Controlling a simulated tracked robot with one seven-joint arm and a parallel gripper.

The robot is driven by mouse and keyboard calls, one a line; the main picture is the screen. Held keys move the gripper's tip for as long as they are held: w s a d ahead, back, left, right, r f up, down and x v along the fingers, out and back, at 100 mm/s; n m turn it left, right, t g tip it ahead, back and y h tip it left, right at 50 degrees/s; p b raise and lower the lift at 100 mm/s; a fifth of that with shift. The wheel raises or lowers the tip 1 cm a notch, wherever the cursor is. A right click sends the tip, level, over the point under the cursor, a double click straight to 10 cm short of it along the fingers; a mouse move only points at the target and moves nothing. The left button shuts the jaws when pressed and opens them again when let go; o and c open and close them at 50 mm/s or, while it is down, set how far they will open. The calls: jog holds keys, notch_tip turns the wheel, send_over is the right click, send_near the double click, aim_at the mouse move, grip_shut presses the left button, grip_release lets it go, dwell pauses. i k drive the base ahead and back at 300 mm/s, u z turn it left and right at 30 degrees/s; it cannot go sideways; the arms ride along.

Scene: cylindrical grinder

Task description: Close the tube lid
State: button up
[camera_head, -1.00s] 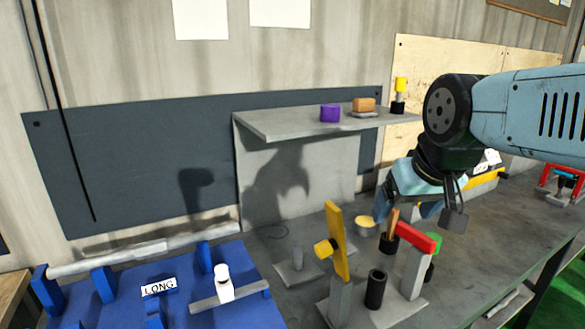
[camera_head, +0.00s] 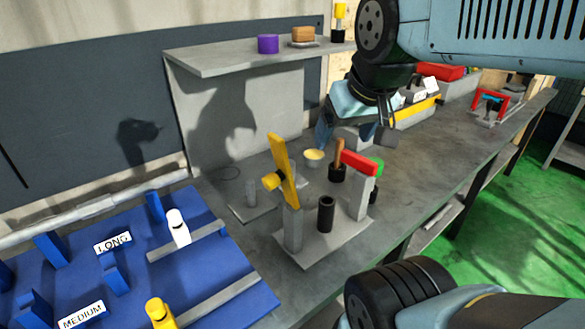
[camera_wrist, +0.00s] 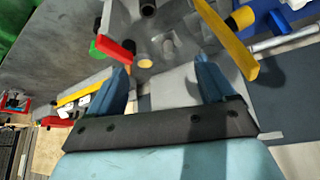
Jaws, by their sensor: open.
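A black open-topped tube (camera_head: 326,213) stands upright on a grey base plate (camera_head: 328,246). A yellow bar (camera_head: 283,172) with a round yellow knob stands tilted on a grey post left of the tube. A red bar (camera_head: 359,163) lies across a grey post right of the tube, with a green part beside it. I cannot tell for sure which bar is the tube lid. My gripper (camera_head: 352,137) is open and empty, above the bench behind these parts. In the wrist view, its two blue fingers (camera_wrist: 163,66) are apart, with the red bar (camera_wrist: 114,50) left and the yellow bar (camera_wrist: 226,42) right.
A small pale yellow bowl (camera_head: 313,158) and a dark cup with a wooden stick (camera_head: 338,172) stand behind the tube. A blue fixture board (camera_head: 205,275) is at left. A grey shelf (camera_head: 235,58) holds a purple block and brown block.

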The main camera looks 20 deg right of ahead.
aim_at(277, 180)
jog(key=k, duration=0.5)
jog(key=u, duration=1.5)
jog(key=k, duration=1.05)
jog(key=z, duration=0.2)
jog(key=i, duration=1)
jog(key=z, duration=0.1)
